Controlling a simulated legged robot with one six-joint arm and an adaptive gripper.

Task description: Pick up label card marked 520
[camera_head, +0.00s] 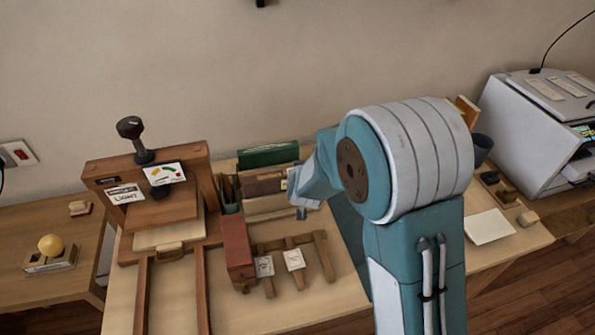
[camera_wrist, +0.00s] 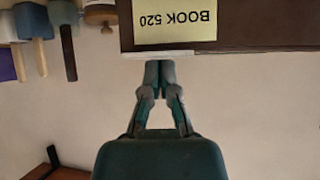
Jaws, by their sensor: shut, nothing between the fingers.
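In the wrist view, a pale yellow label card marked "BOOK 520" (camera_wrist: 176,22) appears upside down on a dark brown book-like object (camera_wrist: 265,36). My gripper (camera_wrist: 159,68) is shut and empty. Its fingertips are at the object's pale edge (camera_wrist: 157,55), beside the label in the picture; I cannot tell whether they touch. In the head view, my gripper (camera_head: 301,213) is by the brown and green books (camera_head: 268,156) on the table, partly hidden by my arm. The label marked 520 cannot be made out there.
A wooden rack with two small white cards (camera_head: 294,259) stands in front of the books. A red-brown block (camera_head: 237,248) is left of it. A wooden press (camera_head: 150,190) stands further left. A white printer (camera_head: 530,130) is at the right.

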